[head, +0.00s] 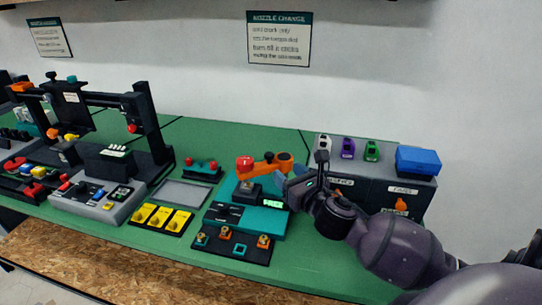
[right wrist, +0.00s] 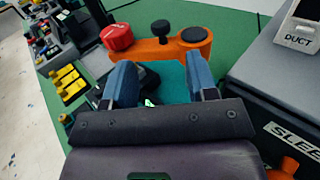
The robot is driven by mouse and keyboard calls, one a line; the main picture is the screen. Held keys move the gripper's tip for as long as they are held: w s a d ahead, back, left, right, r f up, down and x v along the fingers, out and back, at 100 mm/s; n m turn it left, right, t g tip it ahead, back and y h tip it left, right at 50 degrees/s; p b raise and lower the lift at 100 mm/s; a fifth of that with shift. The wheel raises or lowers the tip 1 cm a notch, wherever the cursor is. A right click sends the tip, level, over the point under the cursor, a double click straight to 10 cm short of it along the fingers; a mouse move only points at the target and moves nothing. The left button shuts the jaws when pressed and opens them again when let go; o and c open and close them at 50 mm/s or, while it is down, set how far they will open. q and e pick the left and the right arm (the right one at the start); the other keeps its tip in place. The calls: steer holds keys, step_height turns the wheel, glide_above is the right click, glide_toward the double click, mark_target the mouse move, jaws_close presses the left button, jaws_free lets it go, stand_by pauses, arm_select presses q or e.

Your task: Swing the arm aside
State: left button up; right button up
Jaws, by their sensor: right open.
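The orange arm (head: 268,164) lies across the back of a teal station (head: 258,219) with a lit green display. A red knob (head: 244,163) is at its left end and a round pivot at its right. In the right wrist view the orange arm (right wrist: 160,52), red knob (right wrist: 117,37) and black pivot cap (right wrist: 193,34) lie just beyond the fingertips. My right gripper (head: 288,181) is open with nothing between its blue fingers, close to the arm's near side; I cannot tell whether it touches. My left gripper is in neither view.
A grey cabinet (head: 376,180) with coloured pieces and a blue box (head: 417,160) stands to the right. Yellow switches (head: 165,218), a grey tray (head: 183,194) and a black-framed machine (head: 152,125) are left. Green table (head: 315,255) is bare at front right.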

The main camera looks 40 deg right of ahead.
mark_target(272, 158)
steer(key=w, duration=0.9)
steer(key=shift+d+b, duration=0.3)
steer(key=shift+d, duration=0.05)
jaws_close()
